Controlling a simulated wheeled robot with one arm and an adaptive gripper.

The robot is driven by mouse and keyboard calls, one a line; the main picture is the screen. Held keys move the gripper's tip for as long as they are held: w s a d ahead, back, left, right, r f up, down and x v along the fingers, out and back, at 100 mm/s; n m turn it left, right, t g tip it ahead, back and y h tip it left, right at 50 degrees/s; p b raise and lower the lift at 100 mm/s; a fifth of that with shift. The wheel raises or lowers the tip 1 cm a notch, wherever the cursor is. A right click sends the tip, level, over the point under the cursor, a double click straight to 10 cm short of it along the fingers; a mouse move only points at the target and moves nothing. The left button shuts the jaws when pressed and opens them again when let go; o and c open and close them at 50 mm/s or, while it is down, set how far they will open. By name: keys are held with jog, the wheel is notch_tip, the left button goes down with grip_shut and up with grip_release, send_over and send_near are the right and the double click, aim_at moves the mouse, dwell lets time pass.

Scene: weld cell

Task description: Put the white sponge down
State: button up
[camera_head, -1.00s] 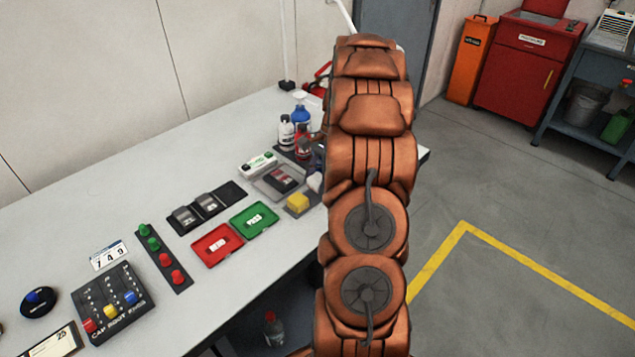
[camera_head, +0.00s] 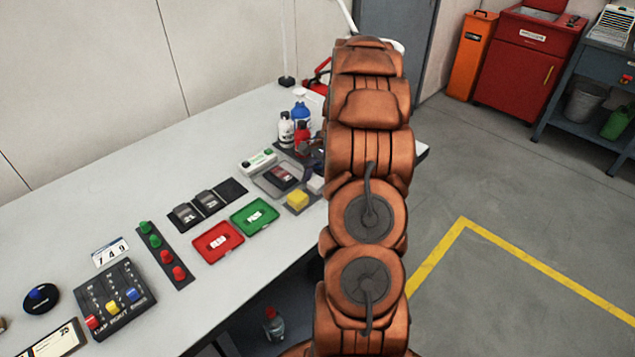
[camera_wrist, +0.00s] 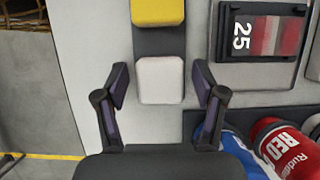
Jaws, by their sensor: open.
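The white sponge (camera_wrist: 160,80) lies on a dark strip in the wrist view, just below the yellow sponge (camera_wrist: 157,11). My gripper (camera_wrist: 160,83) is open, with one finger on each side of the white sponge and a visible gap on both sides. In the head view the white sponge (camera_head: 315,185) shows beside the yellow sponge (camera_head: 298,199), near the bench edge and partly behind my arm. Most of my gripper is hidden behind my arm there.
A grey tray holding a block marked 25 (camera_wrist: 264,32) lies to the right in the wrist view. A red bottle (camera_wrist: 287,150) is close below right. In the head view, red (camera_head: 217,242) and green (camera_head: 255,217) trays lie on the bench (camera_head: 130,205).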

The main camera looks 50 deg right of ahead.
jog(key=shift+r, duration=0.1)
jog(key=b+v, duration=0.3)
jog(key=v, duration=0.9)
jog(key=shift+r, duration=0.1)
jog(key=s+a+r+n+g+h, duration=0.15)
jog(key=a+n, duration=0.25)
jog(key=a, duration=0.9)
jog(key=s+a+r+n, duration=0.2)
jog(key=a+n, duration=0.3)
jog(key=a, duration=0.7)
jog(key=s+a+f+n+h, duration=0.1)
jog(key=s+a+f+n, duration=0.1)
jog(key=s, duration=0.4)
jog(key=s+a+f+n+h, duration=0.1)
jog(key=s+a+n, duration=0.3)
jog(key=s+a, duration=0.2)
jog(key=s+a+f+n+h, duration=0.1)
jog(key=s+a+f+n, duration=0.1)
jog(key=s, duration=0.6)
jog(key=shift+a+f+n, duration=0.35)
jog(key=shift+a+n, duration=0.25)
jog(key=shift+a, duration=0.65)
